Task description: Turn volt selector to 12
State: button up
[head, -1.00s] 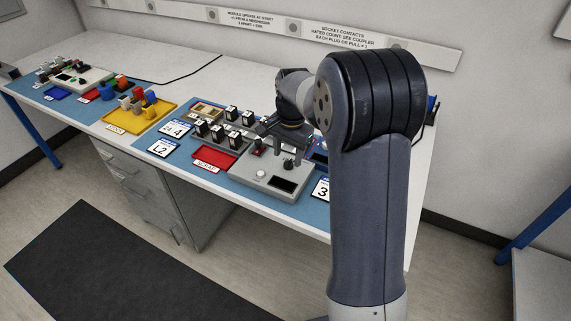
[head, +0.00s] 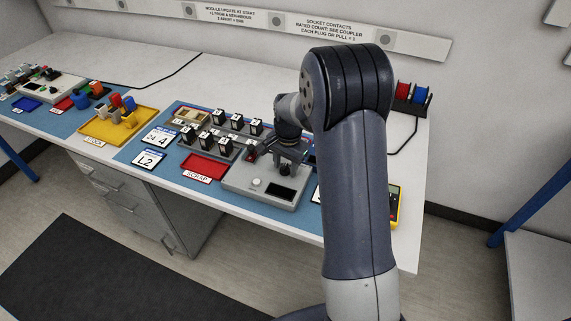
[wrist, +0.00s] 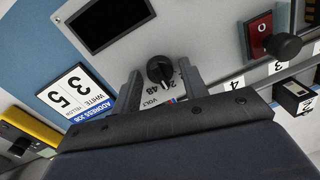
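The volt selector (wrist: 160,70) is a round black knob with a raised grip on a grey panel, in the wrist view. Printed marks 24, 48 and VOLT show beside it; a 12 mark is not readable, and I cannot tell for sure which mark it points at. My gripper (wrist: 160,80) is open, with one finger on each side of the knob and a visible gap to each. In the head view my gripper (head: 287,164) is over the back part of the grey tester box (head: 235,186), and it largely hides the knob there.
Black modules (head: 196,139) stand to the left. A red scrap tray (head: 205,168) and a yellow multimeter (head: 394,207) are nearby.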

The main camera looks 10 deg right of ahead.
jog(key=c, duration=0.8)
jog(key=shift+o, duration=0.2)
jog(key=shift+n, duration=0.3)
jog(key=n, duration=0.4)
jog(key=shift+b, duration=0.3)
jog(key=shift+w+n+g, duration=0.1)
jog(key=shift+n+g, duration=0.2)
jog(key=shift+n, duration=1.9)
jog(key=o, duration=1)
